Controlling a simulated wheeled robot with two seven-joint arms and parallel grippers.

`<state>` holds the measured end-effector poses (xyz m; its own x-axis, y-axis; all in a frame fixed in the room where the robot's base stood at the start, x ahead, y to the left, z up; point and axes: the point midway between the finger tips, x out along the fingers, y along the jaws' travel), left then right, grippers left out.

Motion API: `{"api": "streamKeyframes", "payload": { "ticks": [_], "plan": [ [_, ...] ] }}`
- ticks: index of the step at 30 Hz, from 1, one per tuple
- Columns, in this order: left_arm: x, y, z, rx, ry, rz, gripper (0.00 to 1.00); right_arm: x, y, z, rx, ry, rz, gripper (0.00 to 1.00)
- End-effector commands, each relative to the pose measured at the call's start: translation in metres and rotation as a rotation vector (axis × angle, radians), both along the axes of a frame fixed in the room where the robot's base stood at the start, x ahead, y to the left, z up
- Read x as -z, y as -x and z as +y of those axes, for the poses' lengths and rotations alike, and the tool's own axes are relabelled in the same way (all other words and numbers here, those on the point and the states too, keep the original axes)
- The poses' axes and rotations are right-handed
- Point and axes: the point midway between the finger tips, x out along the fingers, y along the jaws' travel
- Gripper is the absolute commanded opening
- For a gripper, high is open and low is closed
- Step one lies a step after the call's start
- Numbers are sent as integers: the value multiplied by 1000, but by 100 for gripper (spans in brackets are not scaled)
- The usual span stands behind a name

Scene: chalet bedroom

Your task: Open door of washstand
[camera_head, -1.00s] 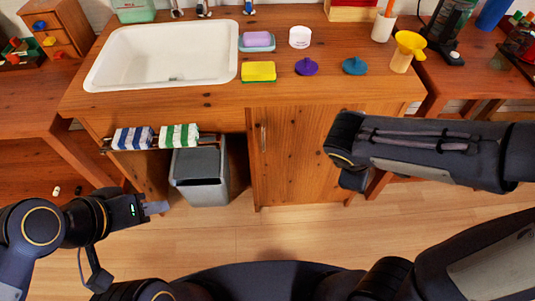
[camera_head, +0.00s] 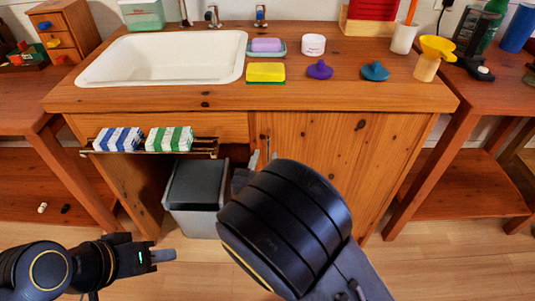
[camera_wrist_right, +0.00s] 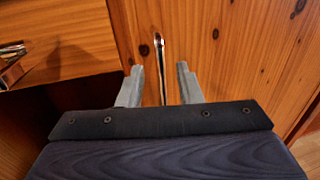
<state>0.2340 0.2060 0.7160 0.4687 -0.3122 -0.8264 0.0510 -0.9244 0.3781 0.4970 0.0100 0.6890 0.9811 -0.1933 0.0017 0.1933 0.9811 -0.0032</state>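The wooden washstand (camera_head: 220,97) has a white basin (camera_head: 160,57) set into its top. Its door (camera_head: 335,150) is on the lower right and looks closed. The metal upright door handle (camera_wrist_right: 161,72) shows in the right wrist view near the door's left edge. My right gripper (camera_wrist_right: 159,82) is open, with its two grey fingers on either side of the handle in that view. Contact cannot be told. In the head view its fingertips (camera_head: 263,161) show partly behind my dark right wrist. My left gripper (camera_head: 160,256) is low at the left, away from the washstand.
A grey bin (camera_head: 196,190) stands in the open bay left of the door. A rail (camera_head: 190,148) with blue-striped and green-striped towels sticks out above it. A side table (camera_head: 470,190) stands at the right. Wooden floor is clear in front.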

Motion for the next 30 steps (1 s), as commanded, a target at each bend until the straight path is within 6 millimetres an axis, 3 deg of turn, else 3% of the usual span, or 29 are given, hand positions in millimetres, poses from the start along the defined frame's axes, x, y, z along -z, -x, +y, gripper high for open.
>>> {"api": "streamKeyframes", "payload": {
  "ticks": [6, 17, 24, 30],
  "plan": [
    [6, 0, 0, 0, 0, 0, 36, 1, -27, -6, 3, -1, 1, 32],
    [7, 0, 0, 0, 0, 0, 36, 0, -33, -7, 1, 0, 2, 32],
    [7, 0, 0, 0, 0, 0, 36, 0, -33, -7, 2, -1, 2, 1],
    [7, 0, 0, 0, 0, 0, 36, 0, -32, -7, 2, -1, 2, 0]
  ]
}}
